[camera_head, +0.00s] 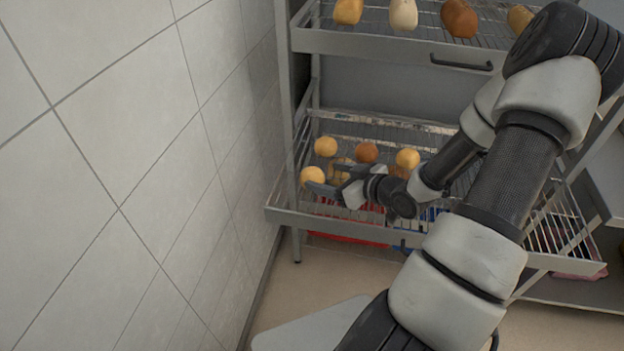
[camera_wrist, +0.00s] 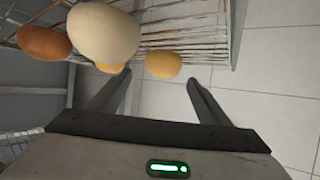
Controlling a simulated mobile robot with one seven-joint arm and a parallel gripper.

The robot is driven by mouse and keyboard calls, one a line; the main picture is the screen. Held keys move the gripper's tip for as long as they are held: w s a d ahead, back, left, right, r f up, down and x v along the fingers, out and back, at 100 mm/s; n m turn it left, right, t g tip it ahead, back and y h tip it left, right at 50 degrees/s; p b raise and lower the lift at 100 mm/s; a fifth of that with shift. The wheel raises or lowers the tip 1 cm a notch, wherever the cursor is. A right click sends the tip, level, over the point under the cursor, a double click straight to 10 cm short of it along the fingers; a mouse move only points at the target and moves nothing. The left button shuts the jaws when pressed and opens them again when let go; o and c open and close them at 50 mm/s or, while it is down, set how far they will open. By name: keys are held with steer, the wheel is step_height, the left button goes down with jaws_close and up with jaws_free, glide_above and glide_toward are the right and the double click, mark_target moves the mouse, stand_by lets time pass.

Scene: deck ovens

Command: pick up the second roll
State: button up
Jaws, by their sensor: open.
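Several rolls rest on the pulled-out lower wire rack. A yellow roll (camera_head: 312,176) lies at its front left, with another yellow roll (camera_head: 326,146) behind it. A brown roll (camera_head: 367,153) and a tan roll (camera_head: 407,158) lie further right. My gripper (camera_head: 332,178) is open over the rack's left front, close to the front-left roll and partly covering other rolls. In the wrist view, a yellow roll (camera_wrist: 163,64) appears just beyond and between my open fingertips (camera_wrist: 160,80). A large pale roll (camera_wrist: 103,34) is left of them. I cannot tell which is the second roll.
The lower rack has a raised metal front edge (camera_head: 340,226). An upper rack (camera_head: 400,43) with more rolls sits above, with a dark handle (camera_head: 461,64). A tiled wall (camera_head: 150,150) stands close on the left. Metal frame posts flank the racks.

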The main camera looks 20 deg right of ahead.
mark_target(318, 177)
steer(key=shift+x, duration=0.8)
steer(key=x, duration=0.4)
steer(key=shift+s+a+f, duration=0.2)
steer(key=shift+s+f, duration=0.05)
steer(key=shift+f, duration=0.1)
steer(key=shift+w+a+f, duration=0.15)
steer(key=shift+w+f, duration=0.05)
steer(key=shift+w, duration=0.3)
steer(key=c, duration=1.1)
